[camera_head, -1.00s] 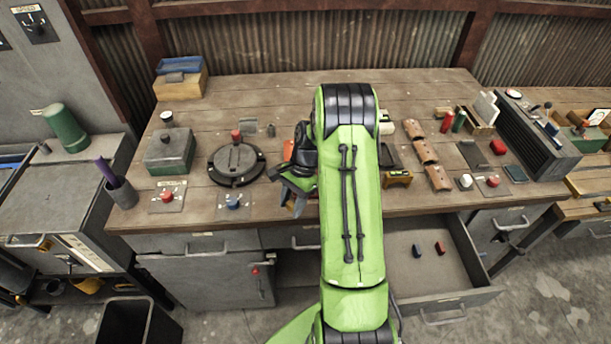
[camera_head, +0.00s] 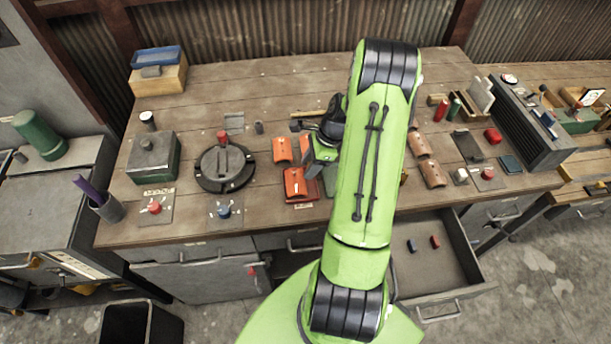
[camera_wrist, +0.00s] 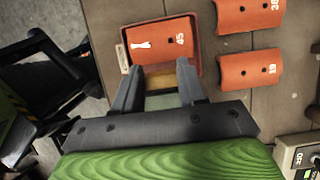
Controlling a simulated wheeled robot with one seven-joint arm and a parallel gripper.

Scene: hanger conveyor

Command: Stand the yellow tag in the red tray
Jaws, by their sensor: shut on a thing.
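The red tray (camera_wrist: 194,57) lies at the top of the wrist view with an orange curved tag (camera_wrist: 155,42) marked 45 lying flat in it. In the head view the tray and this tag (camera_head: 299,184) are near the bench's front edge. My gripper (camera_wrist: 160,78) is at the tray's near edge in the wrist view. Its jaws are shut on a thin yellowish piece (camera_wrist: 160,69), seen almost edge-on, which looks like the yellow tag. In the head view my gripper (camera_head: 322,150) is just behind and right of the tray; my arm hides much around it. Contact with the tray cannot be told.
Orange tags marked 30 (camera_wrist: 250,15) and 13 (camera_wrist: 248,68) lie beside the tray. A round dark fixture (camera_head: 224,167) stands left of it. Brown curved pieces (camera_head: 433,174) lie right of my arm. An open drawer (camera_head: 430,265) juts out below the bench.

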